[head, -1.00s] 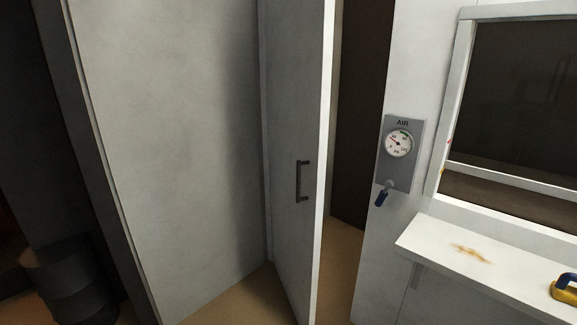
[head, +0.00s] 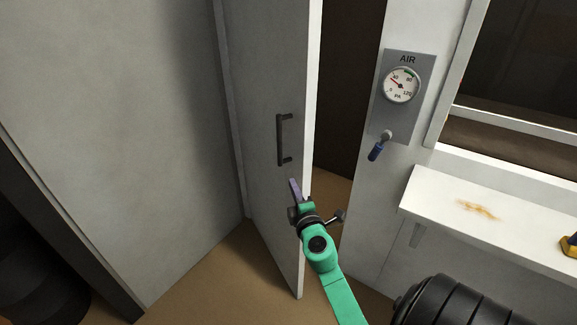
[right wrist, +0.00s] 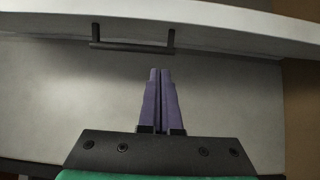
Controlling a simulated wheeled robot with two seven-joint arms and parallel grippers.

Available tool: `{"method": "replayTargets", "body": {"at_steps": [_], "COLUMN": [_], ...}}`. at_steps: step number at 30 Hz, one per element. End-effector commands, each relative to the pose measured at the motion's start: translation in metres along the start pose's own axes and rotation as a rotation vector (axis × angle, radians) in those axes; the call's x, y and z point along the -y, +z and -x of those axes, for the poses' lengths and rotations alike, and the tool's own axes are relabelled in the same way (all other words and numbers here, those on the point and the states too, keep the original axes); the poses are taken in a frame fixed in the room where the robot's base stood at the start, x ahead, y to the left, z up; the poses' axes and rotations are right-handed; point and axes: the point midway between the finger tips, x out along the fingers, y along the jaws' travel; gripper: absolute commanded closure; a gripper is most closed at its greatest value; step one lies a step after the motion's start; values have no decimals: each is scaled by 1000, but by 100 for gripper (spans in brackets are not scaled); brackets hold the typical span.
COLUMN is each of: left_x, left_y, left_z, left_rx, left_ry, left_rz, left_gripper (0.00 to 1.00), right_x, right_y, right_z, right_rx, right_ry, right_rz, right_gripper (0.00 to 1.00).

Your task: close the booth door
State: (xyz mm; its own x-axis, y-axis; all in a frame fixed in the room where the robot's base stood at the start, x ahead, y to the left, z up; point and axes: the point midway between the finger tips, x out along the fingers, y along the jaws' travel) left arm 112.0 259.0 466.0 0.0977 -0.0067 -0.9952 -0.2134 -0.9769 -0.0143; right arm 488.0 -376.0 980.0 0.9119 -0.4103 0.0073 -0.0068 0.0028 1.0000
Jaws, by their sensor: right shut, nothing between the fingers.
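The booth door (head: 262,95) is a grey-white panel standing ajar, with a dark opening to the right of its free edge. A dark bar handle (head: 284,139) is on the door face near that edge. The handle also shows at the top of the right wrist view (right wrist: 132,46). My right gripper (head: 295,188) is in front of the door face, just below the handle. Its purple fingers (right wrist: 158,98) are closed together with nothing between them, pointing toward the handle with a gap. Whether they touch the door is unclear. My left gripper is not in view.
An air gauge panel (head: 402,98) with a blue-tipped lever (head: 376,152) is on the wall right of the opening. A white shelf (head: 470,205) juts out below the window, with a yellow and blue object (head: 569,246) on it. Brown floor (head: 215,275) is clear before the door.

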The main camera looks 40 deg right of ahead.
Motion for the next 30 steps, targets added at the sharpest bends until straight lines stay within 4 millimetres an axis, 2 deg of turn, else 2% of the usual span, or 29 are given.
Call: {"method": "replayTargets", "body": {"at_steps": [4, 9, 12, 16, 30], "left_x": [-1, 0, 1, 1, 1], "left_y": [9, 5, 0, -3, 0], "left_z": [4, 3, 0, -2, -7], "left_rx": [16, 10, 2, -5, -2], "left_ry": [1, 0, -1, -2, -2], "left_rz": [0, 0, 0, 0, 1], "left_gripper": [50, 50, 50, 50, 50], "right_x": [-2, -1, 2, 2, 4], "right_y": [0, 0, 19, 34, 43], "right_z": [-34, -72, -75, -79, -82], "right_rx": [-1, -1, 0, -1, -1], "right_ry": [2, 1, -1, -1, -3], "right_rz": [1, 1, 7, 3, 1], "right_gripper": [100, 100, 100, 100, 100]}}
